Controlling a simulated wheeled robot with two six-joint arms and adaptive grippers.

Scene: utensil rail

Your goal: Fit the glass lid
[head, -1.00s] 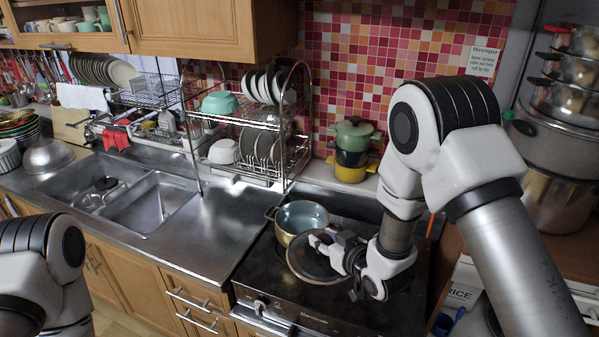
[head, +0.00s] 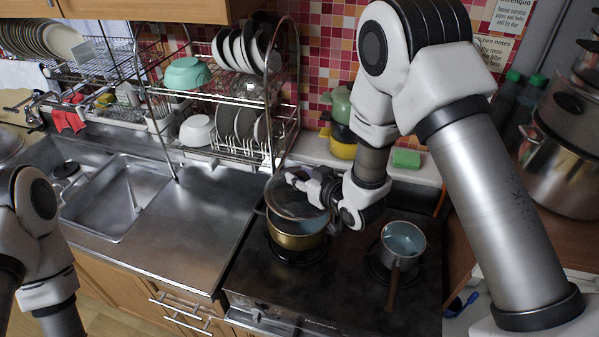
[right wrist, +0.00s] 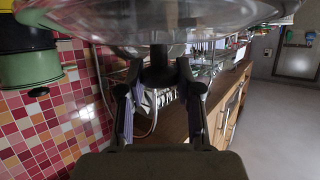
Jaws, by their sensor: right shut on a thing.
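The glass lid (head: 286,203) is a clear disc with a dark rim, over the back part of the brass-coloured pot (head: 297,242) in the head view. The pot stands on the left burner, with its front inside still showing below the lid. The lid looks raised above the pot rim; the exact gap is hard to tell. My right gripper (head: 306,186) is shut on the lid's dark knob (right wrist: 158,72). In the right wrist view the lid (right wrist: 160,25) fills the top, with my gripper's fingers (right wrist: 158,88) either side of the knob. My left gripper is out of view.
A small saucepan (head: 403,242) with a long handle stands on the right burner of the dark stove (head: 340,295). A dish rack (head: 225,95) stands behind left. A green pot (head: 342,105) and green sponge (head: 406,159) are on the back ledge. The steel counter (head: 195,225) is clear.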

